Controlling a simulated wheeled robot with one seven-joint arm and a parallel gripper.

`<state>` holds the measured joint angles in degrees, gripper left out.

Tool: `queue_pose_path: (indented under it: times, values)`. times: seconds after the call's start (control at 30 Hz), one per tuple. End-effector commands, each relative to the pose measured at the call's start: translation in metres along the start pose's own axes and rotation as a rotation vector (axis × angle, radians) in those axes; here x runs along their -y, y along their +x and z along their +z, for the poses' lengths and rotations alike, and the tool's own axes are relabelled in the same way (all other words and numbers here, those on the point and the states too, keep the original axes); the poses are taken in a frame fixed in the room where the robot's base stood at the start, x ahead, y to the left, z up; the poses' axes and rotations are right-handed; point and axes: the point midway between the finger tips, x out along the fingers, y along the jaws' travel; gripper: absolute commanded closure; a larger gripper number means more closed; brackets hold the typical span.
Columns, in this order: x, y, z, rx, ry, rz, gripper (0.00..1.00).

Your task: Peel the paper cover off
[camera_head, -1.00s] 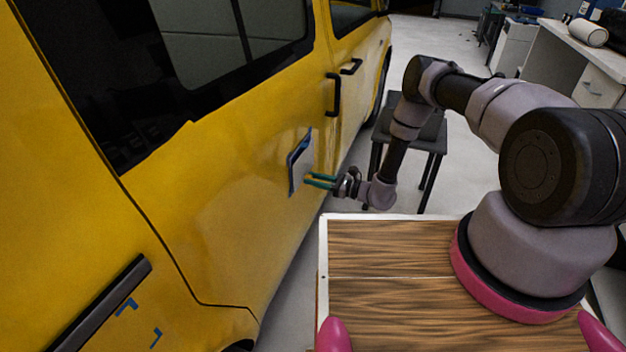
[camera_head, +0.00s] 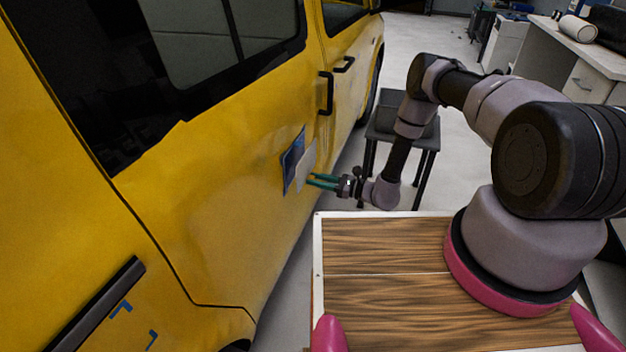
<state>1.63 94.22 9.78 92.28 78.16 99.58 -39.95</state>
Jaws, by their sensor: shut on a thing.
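The paper cover (camera_head: 306,168) is a pale sheet at the yellow van's side. It stands partly off a blue sticker (camera_head: 291,165), whose left part shows bare on the door panel. My gripper (camera_head: 312,179) has green fingers that reach in from the right. It is shut on the paper cover at its right side. The contact at the fingertips is small in the picture. Whether the sheet still touches the sticker along its left side I cannot tell.
The yellow van (camera_head: 215,170) fills the left, with black door handles (camera_head: 326,93) above the sticker. A dark stool (camera_head: 408,130) stands behind my arm. A white workbench (camera_head: 575,45) is at the upper right. Grey floor shows between van and stool.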

Motion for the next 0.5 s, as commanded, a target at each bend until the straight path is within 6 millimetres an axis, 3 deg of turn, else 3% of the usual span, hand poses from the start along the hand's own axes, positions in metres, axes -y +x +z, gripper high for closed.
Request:
queue_pose_path:
  times: [0.5]
  values:
    - [0.0, -0.026, 0.0, 0.0, 0.001, -0.001, 1.0]
